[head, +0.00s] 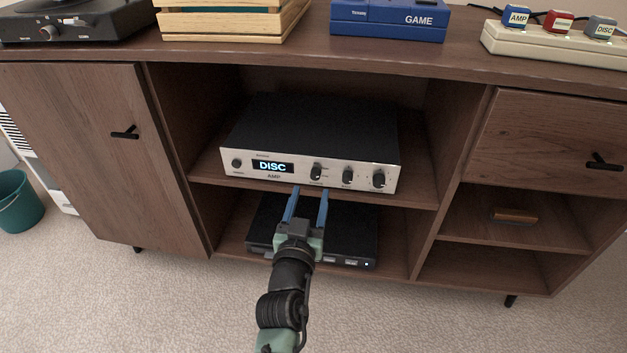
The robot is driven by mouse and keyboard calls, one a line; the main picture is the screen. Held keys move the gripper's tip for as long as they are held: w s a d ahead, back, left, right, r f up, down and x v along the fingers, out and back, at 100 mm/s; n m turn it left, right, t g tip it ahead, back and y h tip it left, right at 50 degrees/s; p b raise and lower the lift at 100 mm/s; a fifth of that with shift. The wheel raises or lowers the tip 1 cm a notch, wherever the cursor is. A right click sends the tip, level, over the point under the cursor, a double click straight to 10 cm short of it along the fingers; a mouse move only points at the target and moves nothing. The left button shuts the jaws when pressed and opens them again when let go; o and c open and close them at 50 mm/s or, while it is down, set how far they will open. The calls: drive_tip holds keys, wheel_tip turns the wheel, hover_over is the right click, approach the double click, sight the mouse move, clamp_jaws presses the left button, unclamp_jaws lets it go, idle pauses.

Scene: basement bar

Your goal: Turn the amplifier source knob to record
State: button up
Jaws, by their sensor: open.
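The amplifier (310,128) is a black box with a silver front panel on the upper middle shelf of the wooden cabinet. Its display (272,167) reads DISC. Three black knobs sit right of the display: a left knob (316,171), a middle knob (347,175) and a right knob (379,179). A smaller knob (237,163) is at the panel's left end. The labels by the knobs are too small to read. My gripper (310,192) is open and empty, its two blue fingers pointing at the panel just below the left knob. Contact cannot be told.
A flat black device (352,232) lies on the shelf below, partly behind my gripper. The cabinet top holds a blue GAME box (388,22), a wooden crate (232,24), a turntable (70,20) and a power strip (560,45). Cabinet walls flank the amplifier.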

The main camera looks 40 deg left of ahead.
sight(315, 178)
drive_tip(key=shift+b+x, duration=0.3)
drive_tip(key=shift+x, duration=2.1)
clamp_jaws()
